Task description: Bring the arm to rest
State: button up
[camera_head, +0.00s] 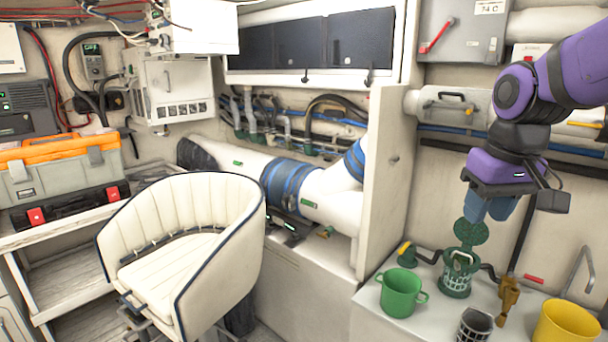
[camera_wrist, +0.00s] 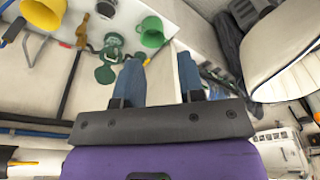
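My purple arm hangs from the right side of the head view. My gripper (camera_head: 488,210) points down with its blue fingers above the counter, near the raised round lid of a green strainer (camera_head: 455,284). In the wrist view my gripper (camera_wrist: 160,78) has its two blue fingers spread apart, with nothing held between them. Only counter and panel show through the gap. The fingers look clear of the things below, though the lid is close to them in the head view.
The counter (camera_head: 384,321) bears a green two-handled cup (camera_head: 401,293), a dark basket (camera_head: 475,325), a brass valve (camera_head: 508,297) and a yellow bucket (camera_head: 566,323). A white partition (camera_head: 380,180) rises left of the counter. A cream chair (camera_head: 185,250) stands farther left.

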jog(key=s+d+r+t, duration=0.1)
jog(key=s, duration=0.5)
jog(key=s+d+m+t, duration=0.1)
jog(key=s+t, duration=0.1)
jog(key=s, duration=0.5)
jog(key=shift+r, duration=0.4)
dwell(0.4)
